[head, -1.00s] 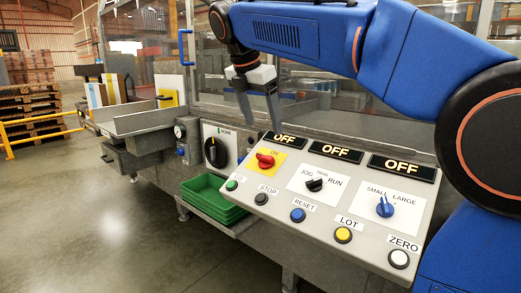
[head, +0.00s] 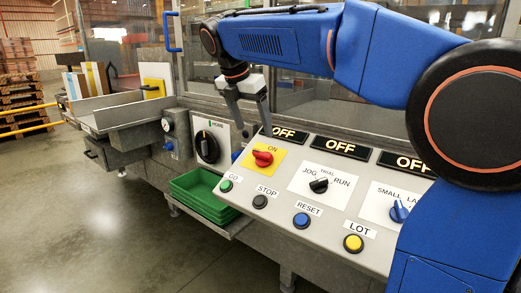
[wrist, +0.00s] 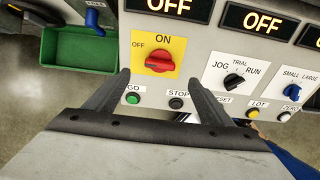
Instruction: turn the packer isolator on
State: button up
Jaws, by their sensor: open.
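A red rotary switch (head: 262,158) sits on a yellow plate marked OFF and ON on the sloping grey panel. In the wrist view the red switch (wrist: 160,62) has its handle lying roughly sideways, with one end toward OFF. The display (head: 290,134) above it reads OFF. I cannot read the word packer anywhere. My gripper (head: 250,127) is open and empty, above and behind the red switch in the head view. In the wrist view its fingers (wrist: 160,78) stand apart, with their tips just below the switch in the picture, one to each side, not touching it.
A black selector (head: 319,185), a blue selector (head: 399,210) and a row of push buttons, including GO (head: 226,186) and RESET (head: 301,220), share the panel. A black HOME dial (head: 207,147) and green trays (head: 200,195) lie left. A clear guard rises behind.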

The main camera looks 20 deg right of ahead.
aim_at(262, 152)
jog(key=x, duration=1)
jog(key=shift+s, duration=0.15)
jog(key=c, duration=1)
